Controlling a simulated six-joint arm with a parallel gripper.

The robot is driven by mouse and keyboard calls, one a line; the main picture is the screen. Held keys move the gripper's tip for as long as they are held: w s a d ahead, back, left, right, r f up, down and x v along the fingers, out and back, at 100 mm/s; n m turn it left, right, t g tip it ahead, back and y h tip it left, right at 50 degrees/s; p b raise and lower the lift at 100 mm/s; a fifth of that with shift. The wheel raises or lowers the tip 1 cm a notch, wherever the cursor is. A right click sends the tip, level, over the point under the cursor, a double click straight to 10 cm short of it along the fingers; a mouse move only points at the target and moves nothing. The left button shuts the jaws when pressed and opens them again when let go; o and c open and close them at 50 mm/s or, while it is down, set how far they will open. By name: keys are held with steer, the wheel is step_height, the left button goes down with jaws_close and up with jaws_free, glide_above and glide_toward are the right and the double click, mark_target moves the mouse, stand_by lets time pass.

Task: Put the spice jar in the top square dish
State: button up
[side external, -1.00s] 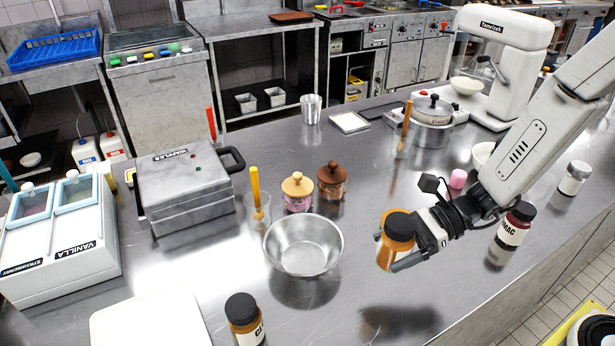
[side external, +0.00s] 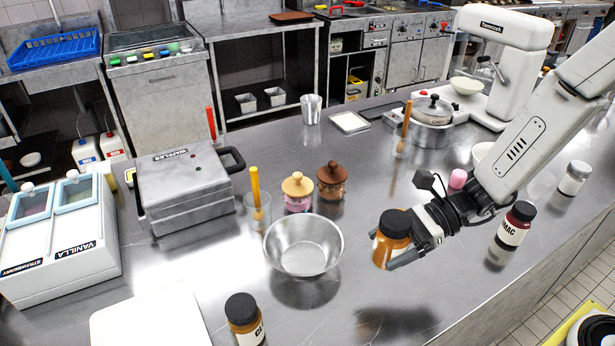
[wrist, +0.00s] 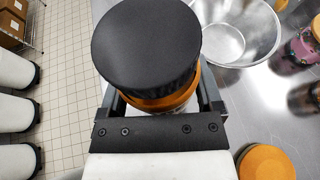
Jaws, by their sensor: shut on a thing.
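My gripper (side external: 408,258) is shut on a spice jar (side external: 390,250) with an orange body and black lid. It holds the jar above the steel counter, slightly tilted. In the wrist view the jar's black lid (wrist: 146,45) fills the upper middle, between the gripper's two fingers (wrist: 160,103). The jar's label is mostly hidden. A pale square dish (side external: 349,122) lies flat at the far edge of the counter, well behind and left of my gripper. It appears empty. A dark flat piece (side external: 386,111) lies to its right; I cannot tell whether it is another dish.
A steel bowl (side external: 303,246) stands left of the held jar. Two lidded jars, one pale-topped (side external: 297,192) and one brown-topped (side external: 332,181), stand behind it. A red jar (side external: 513,226) is to the right, another orange jar (side external: 245,320) at front left. A pot (side external: 432,112) stands beyond.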

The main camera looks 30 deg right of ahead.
steer(key=a+r+n+g, duration=0.2)
steer(key=a+r, duration=0.1)
steer(key=a, duration=0.9)
steer(key=a+r+n+g, duration=0.2)
steer(key=a+r+g, duration=0.1)
steer(key=a, duration=1)
steer(key=shift+s+a, duration=0.2)
steer(key=shift+a, duration=0.05)
steer(key=shift+f, duration=0.1)
steer(key=w+a+f, duration=0.9)
steer(key=shift+w, duration=0.35)
steer(key=shift+a+f, duration=0.1)
steer(key=shift+a, duration=0.05)
